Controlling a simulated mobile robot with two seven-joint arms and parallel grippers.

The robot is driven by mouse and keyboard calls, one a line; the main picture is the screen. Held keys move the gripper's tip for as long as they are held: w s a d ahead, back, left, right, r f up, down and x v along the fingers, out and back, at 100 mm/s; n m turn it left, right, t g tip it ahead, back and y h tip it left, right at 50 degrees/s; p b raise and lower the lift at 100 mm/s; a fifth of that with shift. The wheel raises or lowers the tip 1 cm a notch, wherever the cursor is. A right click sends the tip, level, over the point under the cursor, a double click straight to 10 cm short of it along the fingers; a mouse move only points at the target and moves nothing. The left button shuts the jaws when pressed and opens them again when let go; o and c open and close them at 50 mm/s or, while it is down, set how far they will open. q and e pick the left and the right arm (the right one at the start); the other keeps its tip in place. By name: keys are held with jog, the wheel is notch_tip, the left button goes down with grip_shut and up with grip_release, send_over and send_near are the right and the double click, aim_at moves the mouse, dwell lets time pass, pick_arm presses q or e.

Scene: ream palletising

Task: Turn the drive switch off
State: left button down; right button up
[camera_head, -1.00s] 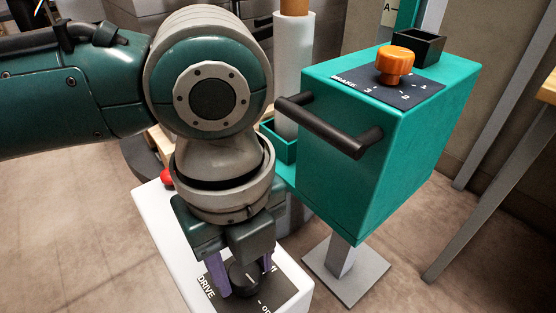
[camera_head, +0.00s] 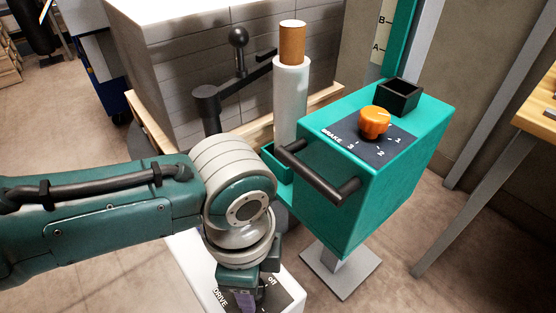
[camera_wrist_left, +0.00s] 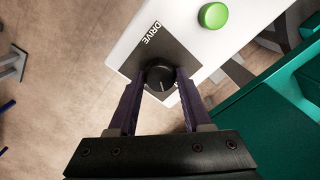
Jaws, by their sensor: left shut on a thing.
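The drive switch is a round black knob (camera_wrist_left: 160,78) with a pale pointer line, on a dark plate (camera_wrist_left: 143,58) lettered DRIVE. In the head view the plate (camera_head: 284,297) shows an "Off" mark to the right of the gripper, and the knob is mostly hidden. My left gripper (camera_head: 246,301) reaches down over the plate. In the left wrist view its two purple fingers (camera_wrist_left: 156,92) are shut on the knob, one on each side. My right gripper is in neither view.
The plate sits on a white box (camera_head: 195,262) with a green button (camera_wrist_left: 213,15). A teal brake box (camera_head: 345,205) with an orange knob (camera_head: 374,122) and black handle (camera_head: 318,175) stands close on the right. Grey wrapped stacks (camera_head: 185,50) stand behind.

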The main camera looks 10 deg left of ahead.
pick_arm(q)
jog(key=n+p, duration=0.1)
jog(key=n, duration=0.2)
jog(key=shift+d+r+n+p, duration=0.1)
jog(key=shift+r+n+p, duration=0.05)
jog(key=shift+n+p, duration=0.7)
jog(key=shift+n, duration=1.05)
jog(key=shift+c, duration=1.7)
grip_release()
notch_tip(320, 180, up, 10)
jog(key=p, duration=0.5)
jog(key=shift+p, duration=0.3)
